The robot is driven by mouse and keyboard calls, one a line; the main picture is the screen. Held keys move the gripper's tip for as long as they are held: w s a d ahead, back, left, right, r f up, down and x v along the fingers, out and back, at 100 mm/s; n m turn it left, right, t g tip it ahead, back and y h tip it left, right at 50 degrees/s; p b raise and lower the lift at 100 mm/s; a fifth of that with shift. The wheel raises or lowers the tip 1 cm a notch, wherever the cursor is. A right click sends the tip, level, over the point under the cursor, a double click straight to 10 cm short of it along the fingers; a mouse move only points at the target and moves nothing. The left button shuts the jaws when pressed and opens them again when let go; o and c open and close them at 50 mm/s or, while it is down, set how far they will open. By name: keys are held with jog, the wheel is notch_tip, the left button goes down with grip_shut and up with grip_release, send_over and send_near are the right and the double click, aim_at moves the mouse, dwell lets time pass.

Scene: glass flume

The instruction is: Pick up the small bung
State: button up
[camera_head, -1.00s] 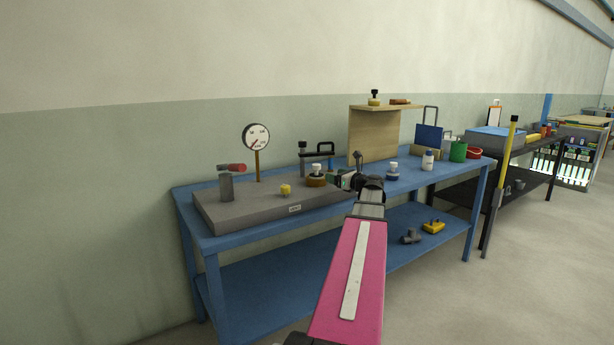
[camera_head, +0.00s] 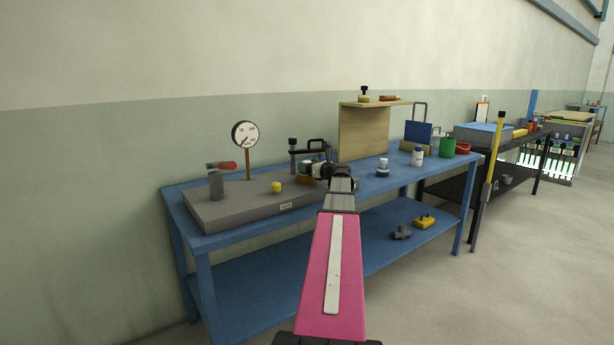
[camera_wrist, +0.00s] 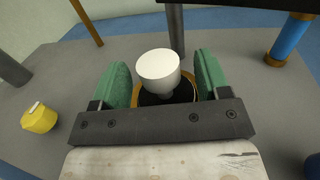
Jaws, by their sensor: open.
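A small white round-topped bung (camera_wrist: 158,68) stands upright in a dark, brass-rimmed seat (camera_wrist: 185,92) on the grey slab. My gripper (camera_wrist: 163,72) is open, with a green-padded finger on each side of the bung. A gap shows between the bung and the pads, so nothing is held. In the head view my gripper (camera_head: 312,170) is over the slab and covers much of the bung; the seat's orange-brown side (camera_head: 304,179) shows just below.
The grey slab (camera_head: 240,208) lies on the blue bench (camera_head: 220,240). A yellow knob (camera_wrist: 39,118) is left of the gripper. A gauge (camera_head: 245,135) on a post and a black clamp (camera_head: 308,148) stand behind. A blue-and-white pot (camera_head: 383,170) stands to the right.

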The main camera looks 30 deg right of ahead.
jog(key=shift+w+a, duration=0.1)
jog(key=shift+w, duration=0.3)
jog(key=c, duration=1)
jog(key=shift+c, duration=0.3)
